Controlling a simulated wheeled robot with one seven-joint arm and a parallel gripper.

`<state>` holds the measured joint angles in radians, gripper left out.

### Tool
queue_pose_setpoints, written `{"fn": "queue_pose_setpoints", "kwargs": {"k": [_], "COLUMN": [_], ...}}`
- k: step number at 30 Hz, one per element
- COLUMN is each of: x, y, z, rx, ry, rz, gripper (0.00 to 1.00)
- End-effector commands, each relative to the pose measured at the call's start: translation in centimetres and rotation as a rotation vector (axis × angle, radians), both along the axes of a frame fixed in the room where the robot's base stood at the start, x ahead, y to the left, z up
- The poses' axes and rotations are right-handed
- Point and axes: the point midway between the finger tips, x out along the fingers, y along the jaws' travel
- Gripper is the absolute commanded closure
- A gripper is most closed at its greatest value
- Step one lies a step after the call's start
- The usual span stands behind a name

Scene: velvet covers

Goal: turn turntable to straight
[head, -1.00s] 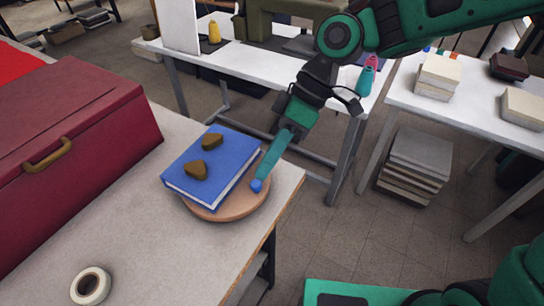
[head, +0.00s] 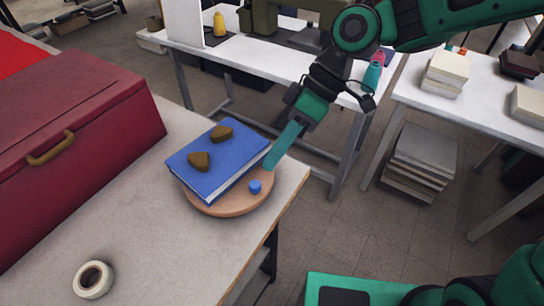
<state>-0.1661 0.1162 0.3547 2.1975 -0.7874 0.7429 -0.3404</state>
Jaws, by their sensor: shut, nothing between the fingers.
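A round wooden turntable (head: 228,204) sits near the table's right edge. A blue book (head: 215,163) lies on it at a slant to the table edge, with two brown lumps (head: 221,133) and (head: 199,161) on its cover. A small blue knob (head: 255,187) stands on the turntable's near right part. My gripper (head: 270,164) is shut and empty. Its tip is at the book's right corner in the picture, above and behind the knob and apart from it. I cannot tell whether the tip touches the book.
A dark red case (head: 80,135) with a tan handle fills the table's left side. A roll of tape (head: 92,280) lies at the near left. The table (head: 170,250) is bare in front of the turntable. Other white tables stand behind and to the right.

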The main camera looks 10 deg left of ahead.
Motion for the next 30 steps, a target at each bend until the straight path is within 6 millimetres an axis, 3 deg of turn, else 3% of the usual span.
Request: {"fn": "queue_pose_setpoints", "kwargs": {"k": [2, 12, 20, 25, 30], "x": [1.2, 3.0, 3.6, 2.6, -0.4], "y": [-0.6, -3.7, -4.9, -3.9, -1.0], "z": [0.2, 6.1, 8.2, 8.5, 8.9], "rx": [0.000, 0.001, 0.000, 0.004, 0.021], "ry": [0.001, -0.003, -0.002, -0.045, -0.170], "rz": [-0.003, 0.002, 0.007, 0.094, 0.349], "gripper": [1.00, 1.00, 1.00, 1.00, 1.00]}}
